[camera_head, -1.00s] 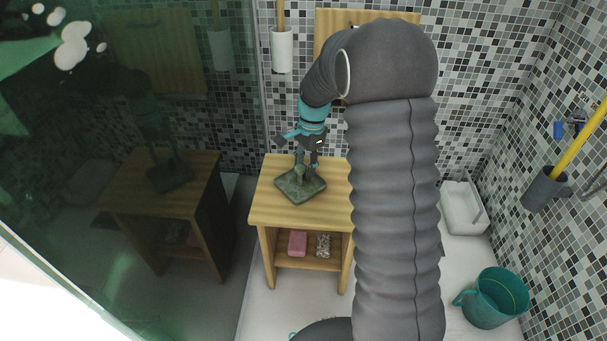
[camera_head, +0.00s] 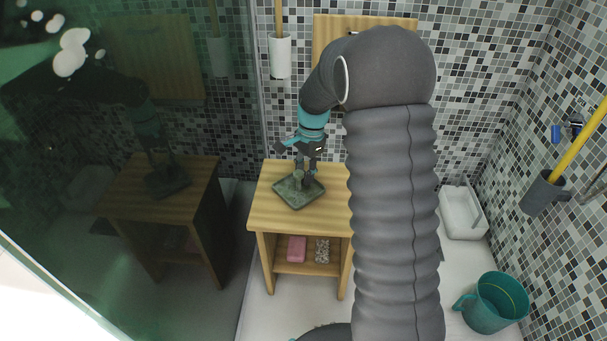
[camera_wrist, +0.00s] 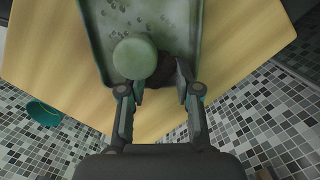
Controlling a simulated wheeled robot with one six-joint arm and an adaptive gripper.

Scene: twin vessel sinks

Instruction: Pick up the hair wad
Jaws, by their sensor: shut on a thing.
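The hair wad (camera_wrist: 168,72) is a dark tuft on the green tray, partly hidden by a round green-topped object and my fingers. My gripper (camera_wrist: 163,94) has its two fingertips on either side of the wad, shut on it, low over the tray. In the head view my gripper (camera_head: 306,172) points down at the tray; the wad cannot be made out there. The green tray (camera_head: 287,196) lies on the wooden table (camera_head: 262,215); it also shows in the wrist view (camera_wrist: 110,25).
The round green object (camera_wrist: 135,58) stands close beside my left fingertip. A pink item (camera_head: 297,248) and a speckled item (camera_head: 322,249) lie on the lower shelf. A teal bucket (camera_head: 492,303) stands on the floor at right. Glass (camera_head: 110,110) borders the left.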

